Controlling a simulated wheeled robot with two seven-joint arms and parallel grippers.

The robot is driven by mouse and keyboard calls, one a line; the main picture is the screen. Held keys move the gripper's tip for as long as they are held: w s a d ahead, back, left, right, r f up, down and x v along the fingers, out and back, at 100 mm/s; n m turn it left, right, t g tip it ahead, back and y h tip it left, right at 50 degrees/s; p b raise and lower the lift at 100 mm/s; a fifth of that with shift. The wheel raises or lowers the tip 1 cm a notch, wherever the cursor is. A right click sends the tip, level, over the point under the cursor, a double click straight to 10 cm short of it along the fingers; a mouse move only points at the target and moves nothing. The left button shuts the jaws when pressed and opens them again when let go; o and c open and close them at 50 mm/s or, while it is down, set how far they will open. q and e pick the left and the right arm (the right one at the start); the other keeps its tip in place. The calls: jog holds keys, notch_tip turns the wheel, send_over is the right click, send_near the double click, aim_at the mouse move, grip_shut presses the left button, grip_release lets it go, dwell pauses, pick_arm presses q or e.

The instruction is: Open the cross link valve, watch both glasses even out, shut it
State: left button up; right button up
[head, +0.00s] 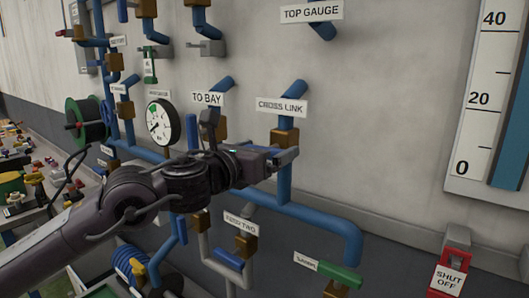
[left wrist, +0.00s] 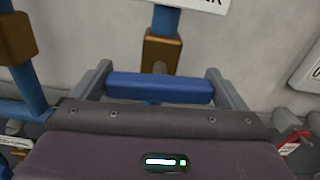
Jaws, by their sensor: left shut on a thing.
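The cross link valve has a brass body (head: 285,137) under the white CROSS LINK label (head: 282,107), on a blue pipe. Its blue bar handle (left wrist: 160,88) lies crosswise to the pipe in the left wrist view. My left gripper (head: 288,155) is shut on this handle, with one grey finger at each end of it. In the head view the gripper mostly hides the handle. One gauge glass (head: 510,135) with a blue column shows at the right edge, beside a scale (head: 483,100) marked 0, 20 and 40. Its top is cut off. My right gripper is out of view.
A TO BAY valve (head: 220,128) stands just left of the gripper, near a round dial (head: 160,122). Below are a blue-handled valve (head: 228,258) and a green-handled one (head: 338,274). A red SHUT OFF device (head: 456,258) is at lower right. The wall right of the gripper is clear.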

pick_arm(q)
jog(key=n+b, duration=0.1)
jog(key=n, duration=0.2)
jog(key=shift+f, duration=0.1)
jog(key=n+b, duration=0.1)
jog(key=n, duration=0.2)
jog(key=shift+w+a+n, duration=0.1)
jog(key=shift+n, duration=0.3)
jog(key=n, duration=0.3)
jog(key=shift+n, duration=0.3)
jog(key=shift+a+n, duration=0.1)
jog(key=shift+n, duration=2.2)
jog(key=o, duration=0.6)
jog(key=shift+f, duration=0.1)
